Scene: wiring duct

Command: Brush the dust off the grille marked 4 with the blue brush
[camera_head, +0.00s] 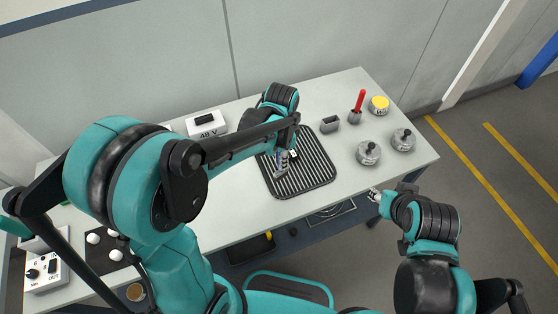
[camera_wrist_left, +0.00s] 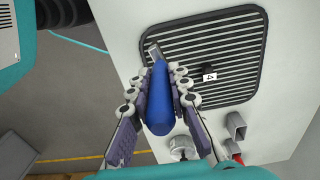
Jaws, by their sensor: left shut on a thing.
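The black slatted grille (camera_head: 315,168) lies flat on the white table and carries a small white label marked 4 (camera_wrist_left: 210,76). It fills the upper part of the left wrist view (camera_wrist_left: 232,42). My left gripper (camera_head: 284,167) is over its left part in the head view. In the left wrist view its fingers (camera_wrist_left: 160,85) are shut around the blue brush (camera_wrist_left: 160,108). The brush's grey end (camera_wrist_left: 153,51) is over the grille's edge; I cannot tell whether it touches. No dust is clearly visible. My right gripper (camera_head: 374,194) is near the table's front edge, its jaws unclear.
An empty grey holder (camera_head: 330,124) stands behind the grille, beside a holder with a red-handled tool (camera_head: 358,103). A box marked 48 V (camera_head: 206,123) stands behind left.

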